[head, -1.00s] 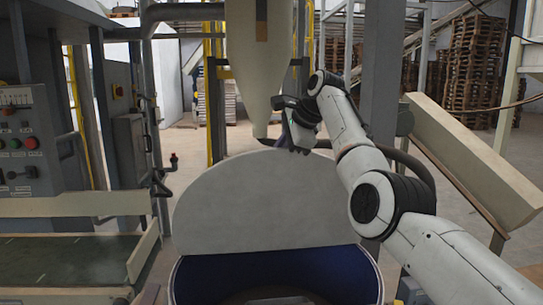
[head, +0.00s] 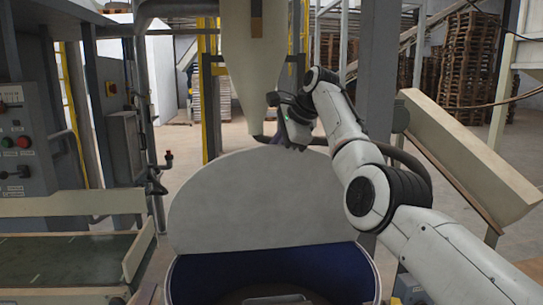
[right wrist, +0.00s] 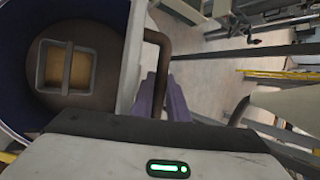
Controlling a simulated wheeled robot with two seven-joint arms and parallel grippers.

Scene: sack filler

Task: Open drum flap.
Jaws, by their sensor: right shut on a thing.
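The drum (head: 173,283) stands low in the middle of the head view, its dark blue inside showing. Its pale flap (head: 262,205), a half-disc, stands raised above the rim. My right gripper (head: 278,140) is at the flap's top edge. In the right wrist view, the purple fingers of my right gripper (right wrist: 163,96) are shut on the brown tube handle (right wrist: 161,45) beside the flap's pale edge (right wrist: 134,55). The exact contact is partly hidden. The drum's inside (right wrist: 15,75) also shows there, at left. My left gripper is not in view.
A pale filling spout (head: 252,70) hangs behind the flap, close to my right gripper. A grey post (head: 375,90) and a sloped pale chute (head: 465,160) stand at right. A conveyor (head: 60,262) and a control panel (head: 20,140) are at left.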

